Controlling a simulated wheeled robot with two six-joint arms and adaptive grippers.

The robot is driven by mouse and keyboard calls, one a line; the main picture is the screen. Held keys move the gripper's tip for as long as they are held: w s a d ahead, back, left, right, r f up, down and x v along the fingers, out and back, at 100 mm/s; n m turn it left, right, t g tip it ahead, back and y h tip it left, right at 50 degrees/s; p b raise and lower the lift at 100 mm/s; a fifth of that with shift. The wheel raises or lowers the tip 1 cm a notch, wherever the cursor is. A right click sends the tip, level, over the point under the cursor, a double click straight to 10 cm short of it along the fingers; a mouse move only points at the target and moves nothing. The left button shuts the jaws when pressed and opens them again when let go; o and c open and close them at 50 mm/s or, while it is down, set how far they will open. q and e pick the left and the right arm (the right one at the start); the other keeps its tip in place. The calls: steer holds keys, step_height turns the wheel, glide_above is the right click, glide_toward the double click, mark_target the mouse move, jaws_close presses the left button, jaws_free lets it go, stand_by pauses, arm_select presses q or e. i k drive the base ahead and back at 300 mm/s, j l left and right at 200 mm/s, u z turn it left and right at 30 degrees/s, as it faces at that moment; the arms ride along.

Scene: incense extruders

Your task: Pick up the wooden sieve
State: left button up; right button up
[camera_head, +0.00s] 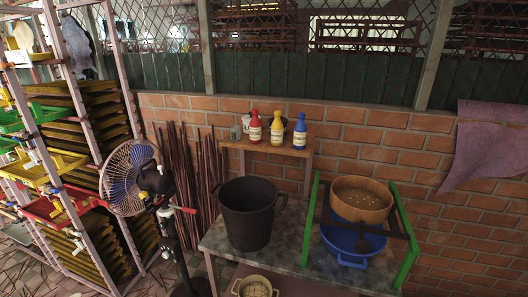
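The wooden sieve (360,212) is a round, light-brown bowl shape with a speckled inside. It sits at the right of the table, above a blue basin (352,245). Dark bars (385,229) cross over the basin beneath the sieve, between two green rails (400,237). The exact contact under the sieve is hidden. Neither of my grippers shows in the head view.
The grey table (277,257) also bears a large black pot (248,223) left of the sieve. Red, yellow and blue bottles (277,128) stand on a wooden shelf (266,148) by the brick wall. A fan (128,178) and racks stand at left.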

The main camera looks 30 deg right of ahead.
mark_target(355, 199)
steer(key=z, duration=1.85)
